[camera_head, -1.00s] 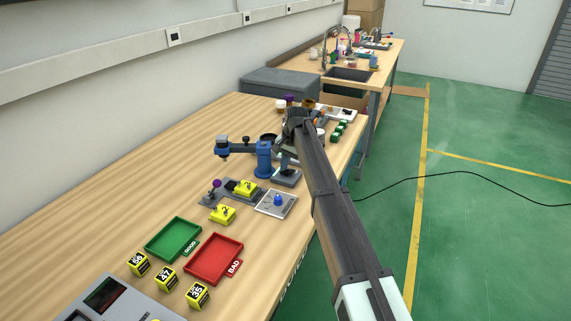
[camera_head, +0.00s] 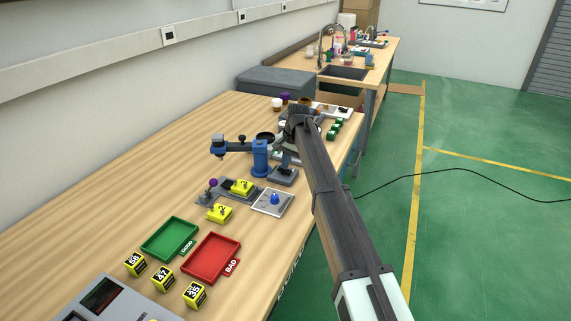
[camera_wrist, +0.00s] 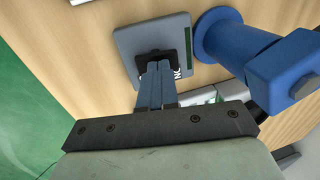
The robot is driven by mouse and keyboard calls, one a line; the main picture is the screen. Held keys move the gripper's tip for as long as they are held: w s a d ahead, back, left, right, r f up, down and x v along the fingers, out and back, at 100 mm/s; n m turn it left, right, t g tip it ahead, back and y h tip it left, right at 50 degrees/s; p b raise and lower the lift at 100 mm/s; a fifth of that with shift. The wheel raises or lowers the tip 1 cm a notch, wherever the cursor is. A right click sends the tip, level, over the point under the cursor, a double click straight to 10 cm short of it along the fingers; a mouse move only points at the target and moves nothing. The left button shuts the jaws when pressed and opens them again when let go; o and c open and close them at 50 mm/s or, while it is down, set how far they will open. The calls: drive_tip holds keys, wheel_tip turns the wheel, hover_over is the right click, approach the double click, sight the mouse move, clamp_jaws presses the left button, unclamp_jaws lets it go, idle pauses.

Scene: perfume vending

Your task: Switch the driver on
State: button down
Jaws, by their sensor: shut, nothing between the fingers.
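A small grey box (camera_head: 283,177), which looks like the driver, sits on the bench beside a blue bench device (camera_head: 261,158). In the wrist view this grey box (camera_wrist: 128,45) has a black raised part (camera_wrist: 150,60), perhaps its switch, partly behind my fingers, and a dark green label. White letters by the fingers are partly covered. My gripper (camera_wrist: 159,68) is shut and empty, its fingertips over the black part. I cannot tell whether they touch it. The blue device (camera_wrist: 222,36) stands close on the right in the wrist view. The switch position is hidden.
A metal plate with a blue knob (camera_head: 273,200) and yellow numbered blocks (camera_head: 241,187) lie nearer me. Small green items (camera_head: 335,129) line the bench's right edge. The left bench side is clear.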

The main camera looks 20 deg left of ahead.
drive_tip(key=v, duration=1.3)
drive_tip(key=shift+r, duration=0.2)
drive_tip(key=shift+d, duration=0.1)
drive_tip(key=shift+s+a+r, duration=0.1)
drive_tip(key=shift+a+r, duration=0.15)
drive_tip(key=shift+a, duration=0.5)
drive_tip(key=shift+f, duration=0.1)
approach(289, 172)
drive_tip(key=a+f, duration=0.2)
drive_tip(key=f, duration=0.1)
drive_tip(key=a+f, duration=0.3)
